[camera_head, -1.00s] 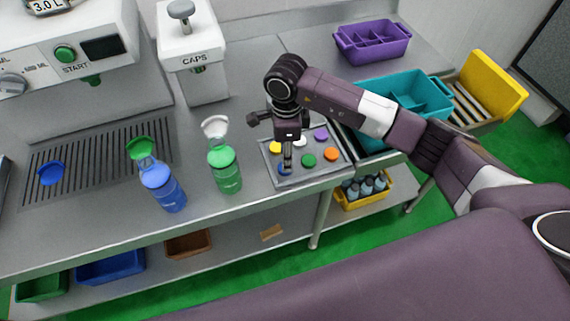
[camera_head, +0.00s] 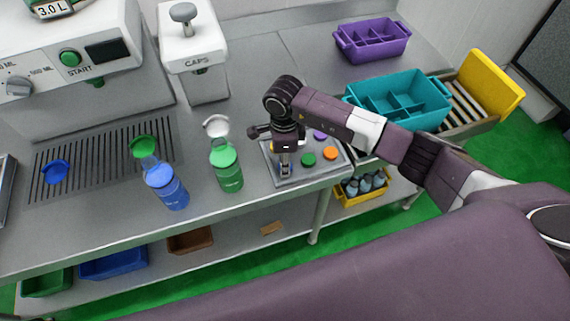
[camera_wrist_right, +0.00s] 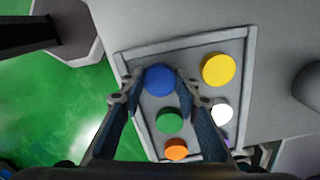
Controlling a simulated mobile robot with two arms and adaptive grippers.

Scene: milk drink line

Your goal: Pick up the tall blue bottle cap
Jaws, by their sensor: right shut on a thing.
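The blue cap (camera_wrist_right: 160,79) lies in a corner of the grey cap tray (camera_wrist_right: 185,45) in the right wrist view. My right gripper (camera_wrist_right: 158,80) is shut on it, one finger on each side. In the head view my right gripper (camera_head: 285,172) points down at the near left part of the tray (camera_head: 312,179) and hides the blue cap. My left gripper is not in view.
Green (camera_wrist_right: 170,120), yellow (camera_wrist_right: 219,69), white (camera_wrist_right: 222,111) and orange (camera_wrist_right: 176,149) caps lie nearby in the tray. A blue bottle (camera_head: 168,190) and a green bottle (camera_head: 228,176) stand left of it. A teal bin (camera_head: 400,98) is behind right.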

